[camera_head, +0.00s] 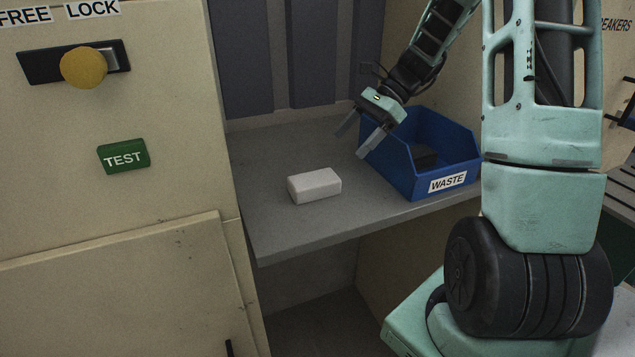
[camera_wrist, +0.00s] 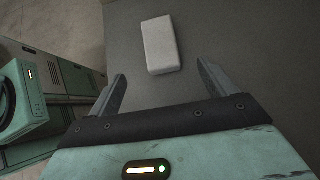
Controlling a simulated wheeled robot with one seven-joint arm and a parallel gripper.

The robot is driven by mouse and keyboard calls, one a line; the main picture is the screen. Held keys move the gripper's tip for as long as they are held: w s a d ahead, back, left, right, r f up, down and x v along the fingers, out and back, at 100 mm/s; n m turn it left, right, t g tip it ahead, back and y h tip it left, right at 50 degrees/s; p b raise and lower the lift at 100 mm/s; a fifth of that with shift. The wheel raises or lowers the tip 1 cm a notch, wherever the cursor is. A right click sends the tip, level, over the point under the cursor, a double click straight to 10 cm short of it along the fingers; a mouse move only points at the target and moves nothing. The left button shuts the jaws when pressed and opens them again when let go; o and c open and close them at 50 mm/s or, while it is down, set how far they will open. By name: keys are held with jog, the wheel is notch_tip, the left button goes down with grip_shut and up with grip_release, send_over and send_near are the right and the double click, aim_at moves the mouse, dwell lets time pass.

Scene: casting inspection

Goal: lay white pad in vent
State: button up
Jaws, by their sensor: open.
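A white pad (camera_head: 314,185), a small rectangular block, lies flat on the grey shelf (camera_head: 290,226). My gripper (camera_head: 354,141) is above the shelf, behind and to the right of the pad, beside the blue bin. Its two fingers are spread, with nothing between them. In the wrist view the pad (camera_wrist: 161,45) lies beyond the fingertips of my gripper (camera_wrist: 162,84), apart from them. No vent can be made out in either view.
A blue bin (camera_head: 410,180) labelled WASTE stands at the shelf's right, with a dark item inside. A cream panel on the left carries a yellow knob (camera_head: 84,68) and a green TEST plate (camera_head: 124,156). The shelf around the pad is clear.

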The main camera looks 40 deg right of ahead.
aim_at(317, 177)
jog(key=p+x, duration=0.1)
jog(key=x, duration=0.6)
jog(key=shift+a+p, duration=0.1)
jog(key=shift+p, duration=0.3)
jog(key=p+x, duration=0.2)
jog(key=x, duration=0.2)
jog(key=shift+w+a+f, duration=0.1)
jog(key=shift+a, duration=0.1)
jog(key=shift+w+a+f+p, duration=0.15)
jog(key=shift+a+f+p, duration=0.15)
jog(key=shift+f, duration=0.15)
jog(key=c, duration=1.1)
jog(key=shift+c, duration=0.2)
jog(key=shift+r, duration=0.15)
